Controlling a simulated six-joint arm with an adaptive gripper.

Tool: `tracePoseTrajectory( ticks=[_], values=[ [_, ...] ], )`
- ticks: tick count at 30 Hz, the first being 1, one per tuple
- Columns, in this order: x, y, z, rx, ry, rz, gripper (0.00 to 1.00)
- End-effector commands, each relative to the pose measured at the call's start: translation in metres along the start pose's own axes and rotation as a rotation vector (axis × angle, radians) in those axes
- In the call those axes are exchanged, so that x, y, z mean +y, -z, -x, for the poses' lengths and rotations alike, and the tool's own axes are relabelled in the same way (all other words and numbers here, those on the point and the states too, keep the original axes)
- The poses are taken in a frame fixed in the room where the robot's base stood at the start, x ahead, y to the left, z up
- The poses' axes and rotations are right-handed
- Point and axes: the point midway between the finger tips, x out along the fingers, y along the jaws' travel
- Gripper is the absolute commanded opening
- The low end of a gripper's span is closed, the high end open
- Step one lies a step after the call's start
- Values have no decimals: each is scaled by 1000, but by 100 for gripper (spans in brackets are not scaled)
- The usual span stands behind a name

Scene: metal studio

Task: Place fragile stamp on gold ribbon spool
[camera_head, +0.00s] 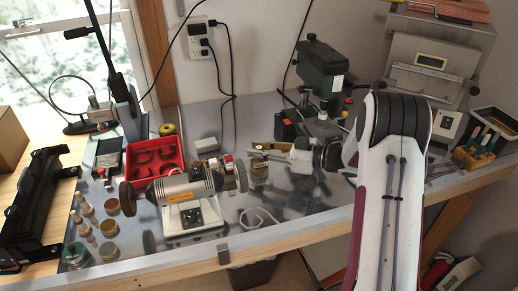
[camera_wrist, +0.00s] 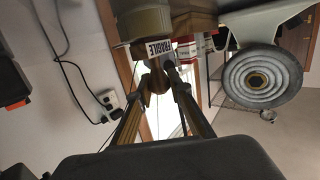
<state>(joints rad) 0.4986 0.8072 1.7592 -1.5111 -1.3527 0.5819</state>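The wrist picture is upside down, so the stamp's block faces the bench. A tan-gold round spool (camera_wrist: 145,22) is right beyond the block; I cannot tell whether they touch. In the head view my gripper (camera_head: 262,151) points left, low over the bench, and the gold spool (camera_head: 259,171) stands under it. The stamp is small and hard to make out there.
A bench grinder (camera_head: 188,200) stands close left; its wheel (camera_wrist: 258,78) shows in the wrist view. Red and white rolls (camera_head: 212,166) lie beside the spool. A red tray (camera_head: 155,158) and a green drill press (camera_head: 320,70) stand behind. White cord (camera_head: 260,217) lies in front.

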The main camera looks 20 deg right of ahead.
Motion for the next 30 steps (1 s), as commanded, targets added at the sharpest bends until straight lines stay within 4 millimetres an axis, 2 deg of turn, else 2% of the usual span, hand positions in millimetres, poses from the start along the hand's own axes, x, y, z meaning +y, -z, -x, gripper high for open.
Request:
tracePoseTrajectory(
  ticks=[2,17,23,30],
  values=[
    [0,0,0,0,0,0,36],
    [0,4,1,0,-1,1,36],
    [1,3,17,-1,-2,1,36],
    [1,3,49,0,-4,0,36]
  ],
)
